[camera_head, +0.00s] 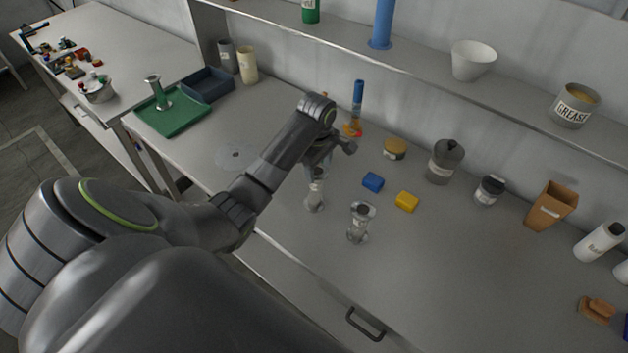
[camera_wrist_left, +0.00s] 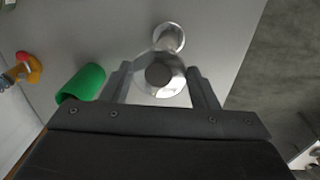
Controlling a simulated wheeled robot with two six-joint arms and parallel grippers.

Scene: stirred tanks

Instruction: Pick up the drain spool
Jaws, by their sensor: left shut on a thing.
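My left gripper (camera_head: 318,160) is shut on a metallic flanged piece, which looks like the drain spool (camera_head: 315,194). The spool hangs upright below the fingers, over the bench near its front edge. I cannot tell whether its lower end touches the bench. In the left wrist view, the gripper (camera_wrist_left: 163,88) has a finger on each side of the spool (camera_wrist_left: 178,82); its near flange has a dark round centre, and a second flange shows beyond. A similar metallic fitting (camera_head: 358,224) stands on the bench to the right. My right gripper is not in view.
A blue block (camera_head: 373,182) and a yellow block (camera_head: 407,201) lie right of the gripper. A blue-and-orange item (camera_head: 355,112) stands behind it. A green tray (camera_head: 172,122) is at the left. Jars line the back under a shelf (camera_head: 420,85). The right front bench is clear.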

